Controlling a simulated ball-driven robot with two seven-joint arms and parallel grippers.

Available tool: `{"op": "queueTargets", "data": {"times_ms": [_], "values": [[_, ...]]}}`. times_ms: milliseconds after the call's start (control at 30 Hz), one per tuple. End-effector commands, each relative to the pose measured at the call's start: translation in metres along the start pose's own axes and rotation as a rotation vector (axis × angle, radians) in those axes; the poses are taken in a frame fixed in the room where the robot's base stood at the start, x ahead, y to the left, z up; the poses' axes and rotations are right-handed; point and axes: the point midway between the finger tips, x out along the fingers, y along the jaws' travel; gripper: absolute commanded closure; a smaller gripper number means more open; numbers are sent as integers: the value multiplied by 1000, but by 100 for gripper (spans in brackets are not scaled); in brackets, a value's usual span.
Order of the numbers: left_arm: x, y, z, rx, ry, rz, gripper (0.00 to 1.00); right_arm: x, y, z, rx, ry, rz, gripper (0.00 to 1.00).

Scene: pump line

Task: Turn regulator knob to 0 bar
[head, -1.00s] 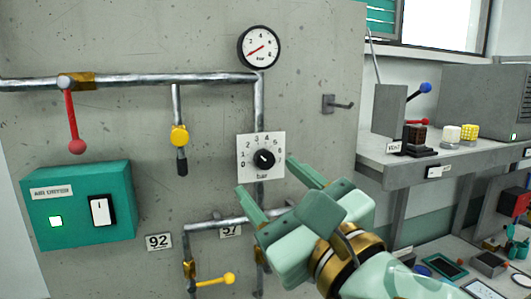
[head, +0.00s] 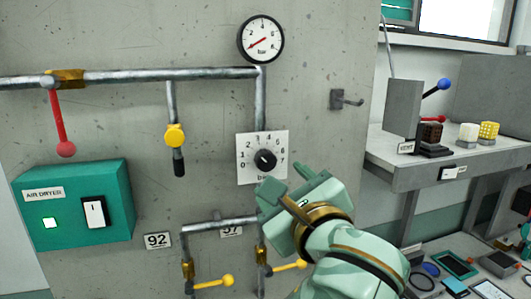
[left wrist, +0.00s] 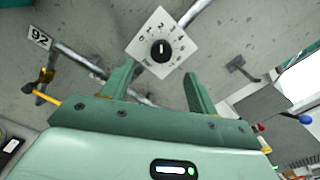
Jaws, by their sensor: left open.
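The regulator knob (head: 265,160) is black and round, on a white square dial plate (head: 279,139) marked with numbers and "bar". Its white mark points up and left in the head view, toward the low numbers; I cannot tell the exact number. The knob also shows in the left wrist view (left wrist: 161,51), beyond the fingers. My left gripper (head: 287,183) is open and empty, just below and right of the knob, overlapping the plate's lower edge in the picture. In the left wrist view its fingers (left wrist: 160,77) are apart and clear of the knob. My right gripper is not in view.
A round gauge (head: 260,39) above has its red needle at the low end. Pipes, a red lever (head: 63,147), yellow valves (head: 175,135) and a green air dryer box (head: 70,210) are on the wall. A hook (head: 346,99) and shelf (head: 440,168) are at right.

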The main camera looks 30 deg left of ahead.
Motion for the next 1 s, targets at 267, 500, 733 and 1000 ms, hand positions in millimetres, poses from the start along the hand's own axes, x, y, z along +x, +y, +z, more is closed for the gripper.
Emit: {"op": "queueTargets", "data": {"times_ms": [267, 500, 733, 1000], "values": [[64, -2, 4, 6, -9, 1, 41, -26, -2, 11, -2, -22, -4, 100], [94, -1, 1, 3, -4, -3, 41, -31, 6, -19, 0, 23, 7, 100], [102, 0, 0, 1, 0, 1, 41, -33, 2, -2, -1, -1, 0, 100], [101, 0, 0, 1, 1, 0, 69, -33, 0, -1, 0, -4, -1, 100]]}}
